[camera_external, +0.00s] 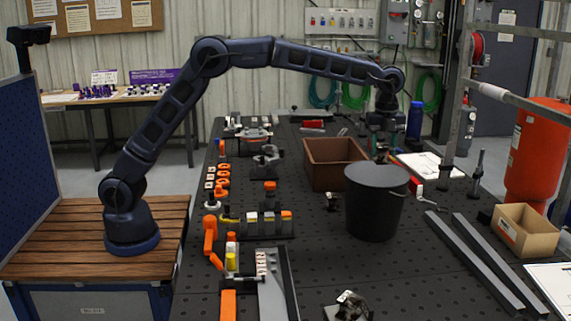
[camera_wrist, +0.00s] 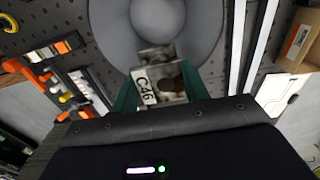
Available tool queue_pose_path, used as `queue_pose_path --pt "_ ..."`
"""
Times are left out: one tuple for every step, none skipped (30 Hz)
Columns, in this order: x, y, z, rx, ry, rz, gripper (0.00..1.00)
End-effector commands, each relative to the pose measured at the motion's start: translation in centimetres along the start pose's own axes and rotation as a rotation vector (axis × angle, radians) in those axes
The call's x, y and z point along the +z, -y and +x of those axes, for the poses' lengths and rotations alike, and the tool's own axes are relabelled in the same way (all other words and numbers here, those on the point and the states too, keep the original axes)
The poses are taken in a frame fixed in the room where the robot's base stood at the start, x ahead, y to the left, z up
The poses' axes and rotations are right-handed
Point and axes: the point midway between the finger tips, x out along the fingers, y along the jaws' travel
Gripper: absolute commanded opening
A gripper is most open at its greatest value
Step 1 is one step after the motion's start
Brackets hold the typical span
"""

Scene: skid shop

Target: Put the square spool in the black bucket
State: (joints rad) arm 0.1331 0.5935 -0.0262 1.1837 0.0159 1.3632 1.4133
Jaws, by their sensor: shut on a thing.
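My gripper (camera_external: 381,148) is raised above the table, around the far side of the bucket's rim in the external view; the spool is too small to make out there. The black bucket (camera_external: 374,211) stands upright on the table. Its round grey interior (camera_wrist: 205,25) fills the upper middle of the wrist view, beyond the spool. The spool overlaps the bucket in that view; its height over the rim cannot be told.
A brown open box (camera_external: 324,174) stands just behind and left of the bucket. A blue bottle (camera_external: 415,120) is behind my gripper. Long metal rails (camera_external: 474,265) and a cardboard box (camera_external: 526,232) lie to the right. Fixtures with orange parts (camera_external: 222,180) line the left table side.

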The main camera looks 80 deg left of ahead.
Motion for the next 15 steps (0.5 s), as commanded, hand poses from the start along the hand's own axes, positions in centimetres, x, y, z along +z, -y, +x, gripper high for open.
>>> queue_pose_path --pt "0.7 0.3 0.0 0.000 -0.001 -0.001 0.17" --pt "0.4 0.2 0.8 0.003 0.000 0.002 0.17" --pt "0.3 0.2 1.5 0.001 0.000 0.002 0.17" --pt "0.3 0.2 1.9 0.001 0.000 0.002 0.17" --pt "0.3 0.1 2.3 0.002 0.000 0.002 0.17" --pt "0.3 0.1 2.8 0.001 -0.001 0.001 0.17" --pt "0.3 0.2 3.4 0.001 0.000 0.001 0.17" --pt "0.4 0.2 3.7 0.001 0.000 0.000 0.17" --pt "0.4 0.2 4.2 0.000 -0.001 0.000 0.17" --pt "0.4 0.2 4.4 0.000 -0.001 0.000 0.17" --pt "0.4 0.2 4.7 0.000 -0.001 0.000 0.17" --pt "0.4 0.2 5.1 0.000 -0.001 0.000 0.17" --pt "0.4 0.2 5.4 0.001 -0.001 0.000 0.17" --pt "0.4 0.2 5.8 0.001 -0.001 0.000 0.17" --pt "0.3 0.2 6.4 0.001 -0.001 0.000 0.17"
